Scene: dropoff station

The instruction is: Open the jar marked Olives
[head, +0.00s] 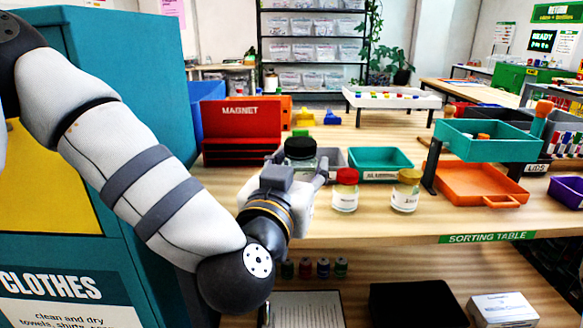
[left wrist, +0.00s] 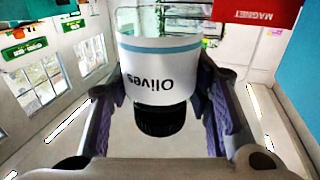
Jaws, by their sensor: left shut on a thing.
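The jar marked Olives (left wrist: 160,72) has a white label with a blue stripe and a black lid (left wrist: 161,119). In the left wrist view it appears upside down, its lettering inverted and its lid toward the bottom of the picture. In the head view the black lid (head: 300,148) shows above my left gripper (head: 298,166), facing up. My left gripper (left wrist: 160,88) is shut on the jar, with a finger on each side. The lid sits on the jar. The jar's base is hidden in the head view, so I cannot tell whether it touches the table. My right gripper is not in view.
A red-lidded jar (head: 345,191) and a gold-lidded jar (head: 406,191) stand right of the gripper. A teal tray (head: 380,177) lies behind them. The red MAGNET box (head: 241,143) stands behind left. Bare sorting table (head: 375,226) shows along the front edge.

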